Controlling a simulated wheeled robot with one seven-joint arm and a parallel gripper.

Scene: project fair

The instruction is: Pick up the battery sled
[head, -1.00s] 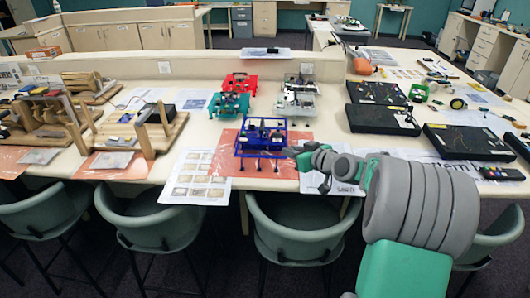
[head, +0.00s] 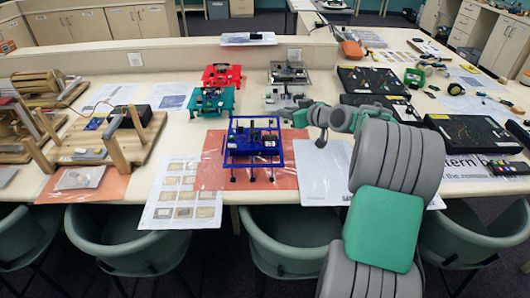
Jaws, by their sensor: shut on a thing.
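My gripper (head: 284,114) is above and just right of a blue open-frame rig (head: 232,152), in front of the grey rigs. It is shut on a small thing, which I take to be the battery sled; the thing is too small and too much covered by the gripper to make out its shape. The blue rig stands upright on an orange mat (head: 285,172) and holds dark parts in its middle. My gripper appears clear of the rig's top.
A red rig (head: 222,75), a green rig (head: 212,101) and grey rigs (head: 289,72) stand behind. Black boards (head: 470,134) lie to the right, wooden rigs (head: 128,135) to the left. A printed sheet (head: 183,190) lies left of the mat. Chairs line the front edge.

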